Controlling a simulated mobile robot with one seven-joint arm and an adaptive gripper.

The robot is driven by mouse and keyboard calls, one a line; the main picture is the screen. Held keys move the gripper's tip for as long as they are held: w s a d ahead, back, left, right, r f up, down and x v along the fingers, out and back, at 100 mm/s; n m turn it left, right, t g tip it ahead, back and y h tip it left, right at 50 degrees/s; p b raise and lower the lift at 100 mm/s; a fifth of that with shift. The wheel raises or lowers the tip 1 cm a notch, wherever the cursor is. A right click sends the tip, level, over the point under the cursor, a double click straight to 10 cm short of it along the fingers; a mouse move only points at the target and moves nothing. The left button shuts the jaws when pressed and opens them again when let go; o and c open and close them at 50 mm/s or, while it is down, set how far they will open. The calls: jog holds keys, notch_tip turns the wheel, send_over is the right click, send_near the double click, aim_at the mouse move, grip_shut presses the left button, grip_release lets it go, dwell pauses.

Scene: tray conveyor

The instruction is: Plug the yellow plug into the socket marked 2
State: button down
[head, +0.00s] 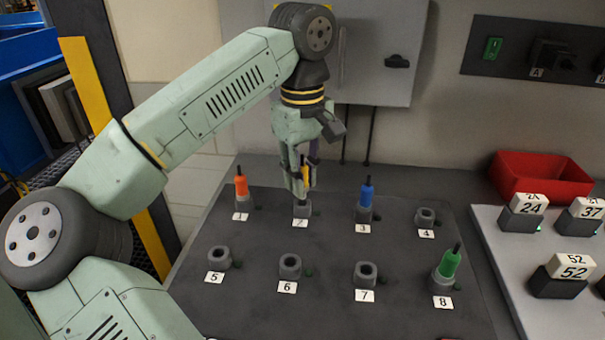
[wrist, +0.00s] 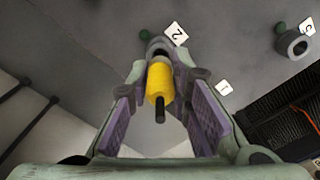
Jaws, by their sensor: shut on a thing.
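The yellow plug (head: 306,174) is held between the fingers of my gripper (head: 301,186), over socket 2 (head: 302,211). My fingers hide much of it in the head view. In the wrist view the yellow plug (wrist: 160,83) is between the purple finger pads of my gripper (wrist: 161,98), its dark cable end toward the camera. Its far end lines up closely with the grey ring of socket 2 (wrist: 157,46), beside the label 2 (wrist: 176,33). I cannot tell whether the tip is inside the ring or just above it.
Socket 1 holds an orange plug (head: 241,187), socket 3 a blue plug (head: 366,192), and socket 8 a green plug (head: 449,263). Sockets 4 (head: 425,217), 5 (head: 219,257), 6 (head: 289,266) and 7 (head: 365,274) are empty. A red bin (head: 540,178) stands at right.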

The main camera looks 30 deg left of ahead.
aim_at(302, 155)
jog(key=shift+f+b, duration=1.1)
jog(key=shift+f, duration=0.5)
jog(key=c, duration=1.4)
grip_release()
jog(key=shift+r, duration=3.8)
